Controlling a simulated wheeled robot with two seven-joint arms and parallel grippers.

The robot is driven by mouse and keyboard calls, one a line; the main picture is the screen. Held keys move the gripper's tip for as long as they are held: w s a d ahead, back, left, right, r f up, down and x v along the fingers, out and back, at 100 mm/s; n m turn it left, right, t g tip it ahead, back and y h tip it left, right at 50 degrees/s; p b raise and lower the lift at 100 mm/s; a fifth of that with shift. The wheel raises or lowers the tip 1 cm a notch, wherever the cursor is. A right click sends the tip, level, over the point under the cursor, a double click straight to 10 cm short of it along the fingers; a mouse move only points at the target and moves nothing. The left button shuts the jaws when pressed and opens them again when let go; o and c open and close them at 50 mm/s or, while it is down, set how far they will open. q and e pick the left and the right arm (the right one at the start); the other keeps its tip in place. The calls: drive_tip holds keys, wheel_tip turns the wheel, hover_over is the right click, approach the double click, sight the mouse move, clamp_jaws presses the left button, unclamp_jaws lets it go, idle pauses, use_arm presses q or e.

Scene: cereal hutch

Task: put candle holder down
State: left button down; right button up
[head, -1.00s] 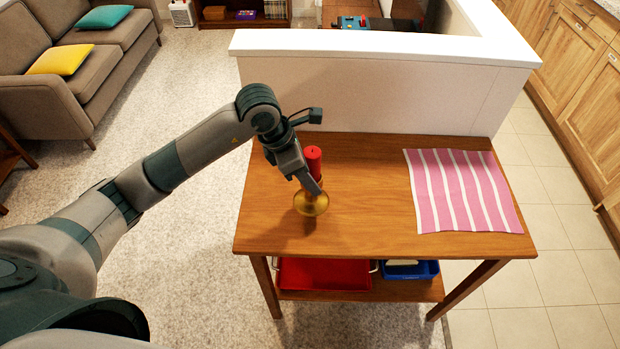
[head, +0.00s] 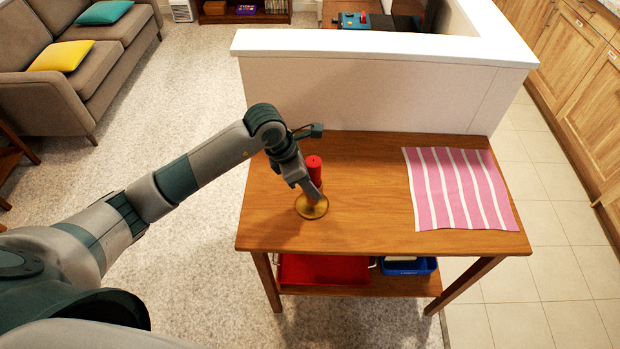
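The candle holder (head: 311,208) is brass, with a round base and a red candle (head: 314,166) standing upright in it. It is at the left part of the wooden table (head: 365,190), and its base appears to be at the tabletop. My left gripper (head: 316,194) reaches down to it from the upper left, with its fingers at the holder's stem. The fingers seem shut on the stem, which they partly hide. My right gripper is not in view.
A pink and white striped cloth (head: 460,188) lies on the table's right side. A white half wall (head: 375,95) stands behind the table. The tabletop between holder and cloth is clear. A red tray (head: 325,270) and a blue bin (head: 408,267) sit on the lower shelf.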

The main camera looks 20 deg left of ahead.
use_arm(q)
drive_tip(key=shift+f, duration=0.1)
drive_tip(key=c, duration=1)
unclamp_jaws()
drive_tip(key=shift+c, duration=0.2)
drive_tip(key=shift+a+r, duration=0.2)
drive_tip(key=shift+r, duration=0.3)
drive_tip(key=b+v, duration=0.3)
drive_tip(key=v, duration=0.8)
drive_tip(key=shift+s, duration=0.2)
